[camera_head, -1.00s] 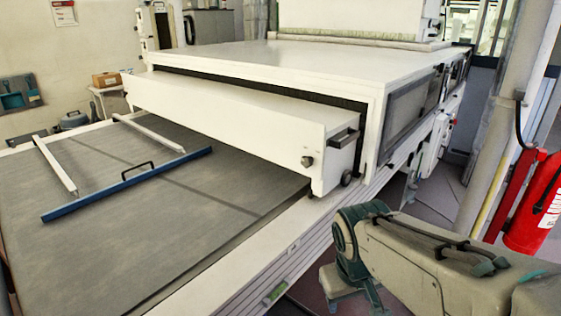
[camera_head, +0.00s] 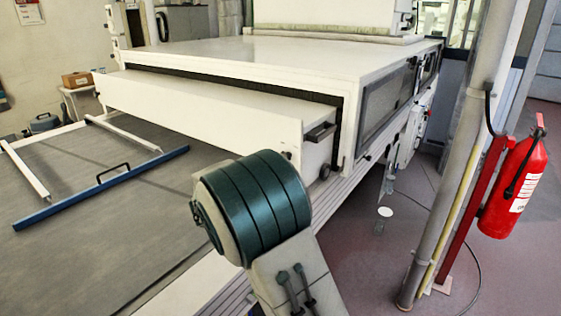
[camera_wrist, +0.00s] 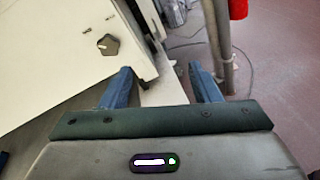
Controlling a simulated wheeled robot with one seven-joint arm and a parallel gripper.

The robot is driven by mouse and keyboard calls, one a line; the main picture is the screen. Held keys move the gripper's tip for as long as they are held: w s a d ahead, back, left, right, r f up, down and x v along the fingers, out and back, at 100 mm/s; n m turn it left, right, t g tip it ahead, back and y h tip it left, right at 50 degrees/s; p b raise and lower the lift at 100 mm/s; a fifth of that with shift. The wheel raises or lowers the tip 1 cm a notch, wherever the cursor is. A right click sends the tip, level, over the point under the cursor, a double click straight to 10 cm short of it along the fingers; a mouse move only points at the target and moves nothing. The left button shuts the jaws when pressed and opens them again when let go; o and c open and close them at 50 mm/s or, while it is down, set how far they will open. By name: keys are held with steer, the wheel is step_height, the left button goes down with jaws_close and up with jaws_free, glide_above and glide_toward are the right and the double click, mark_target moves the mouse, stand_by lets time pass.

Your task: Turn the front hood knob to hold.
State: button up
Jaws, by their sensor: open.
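The front hood (camera_head: 205,112) is a long white box at the mouth of the white tunnel. Its dark knob (camera_wrist: 108,45) shows on the white panel at upper left in the wrist view, with two small dark marks above it. I cannot read the marks or be sure which one the knob points to. In the head view my arm covers the area around the knob. My gripper (camera_wrist: 162,86) has two blue fingers, apart and empty. The knob lies beyond and left of the left finger, with no contact seen. In the head view the gripper is hidden.
A dark handle (camera_head: 320,132) sticks out of the hood's end. A blue bar frame (camera_head: 105,186) lies on the grey belt (camera_head: 75,255). A pole (camera_head: 455,170) and a red extinguisher (camera_head: 513,190) stand right; open floor (camera_head: 350,260) lies between.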

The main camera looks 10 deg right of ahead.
steer(key=w+a+n+t, duration=0.3)
steer(key=a, duration=0.2)
steer(key=w+a+p+x, duration=0.1)
steer(key=p+x, duration=0.1)
steer(key=x, duration=1.1)
steer(key=shift+w+d+r+n+t, duration=0.15)
steer(key=shift+d+r+n+t, duration=0.15)
steer(key=shift+r, duration=0.05)
